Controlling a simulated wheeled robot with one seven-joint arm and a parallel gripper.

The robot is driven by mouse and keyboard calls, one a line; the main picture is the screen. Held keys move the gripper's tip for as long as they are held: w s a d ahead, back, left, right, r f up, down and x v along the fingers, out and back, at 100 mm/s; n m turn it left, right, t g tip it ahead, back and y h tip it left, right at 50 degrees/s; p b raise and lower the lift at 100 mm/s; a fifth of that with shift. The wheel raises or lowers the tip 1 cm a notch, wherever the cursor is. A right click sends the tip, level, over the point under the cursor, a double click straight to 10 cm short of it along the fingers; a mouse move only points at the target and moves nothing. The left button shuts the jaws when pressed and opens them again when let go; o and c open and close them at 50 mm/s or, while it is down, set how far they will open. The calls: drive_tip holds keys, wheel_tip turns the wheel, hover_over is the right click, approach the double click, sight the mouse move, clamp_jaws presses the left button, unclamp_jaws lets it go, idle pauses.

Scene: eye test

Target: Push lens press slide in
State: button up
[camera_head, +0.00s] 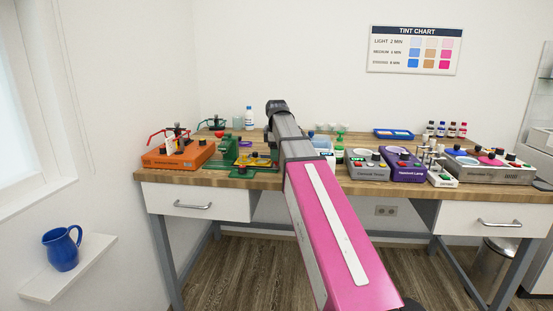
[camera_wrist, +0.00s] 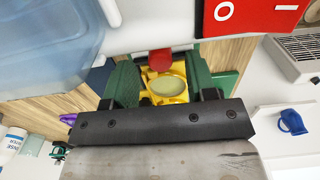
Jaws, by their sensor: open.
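The green lens press (camera_head: 229,151) stands on the left half of the workbench. Its yellow slide (camera_head: 256,162) shows beside the arm, and in the wrist view the slide (camera_wrist: 180,98) carries a pale round lens (camera_wrist: 167,86). A red knob (camera_wrist: 160,61) sits at the slide's end on the side of the bench's front edge. I cannot tell whether anything touches. In the head view the gripper is mostly hidden behind my arm.
An orange device (camera_head: 178,155) stands left of the press. A grey device (camera_head: 367,164) and a purple lamp unit (camera_head: 403,165) stand to the right. A bottle (camera_head: 249,119) is behind the press. A blue mug (camera_head: 62,248) sits on a low wall shelf (camera_head: 75,268) at left.

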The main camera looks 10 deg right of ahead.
sight(254, 162)
drive_tip(key=shift+f, duration=0.9)
clamp_jaws()
drive_tip(key=w+a, duration=0.1)
drive_tip(key=a, duration=0.1)
drive_tip(key=w+a, duration=0.1)
drive_tip(key=a, duration=0.5)
drive_tip(key=shift+w+a, duration=0.25)
drive_tip(key=shift+w, duration=0.15)
unclamp_jaws()
drive_tip(key=shift+a, duration=0.1)
drive_tip(key=shift+r, duration=0.1)
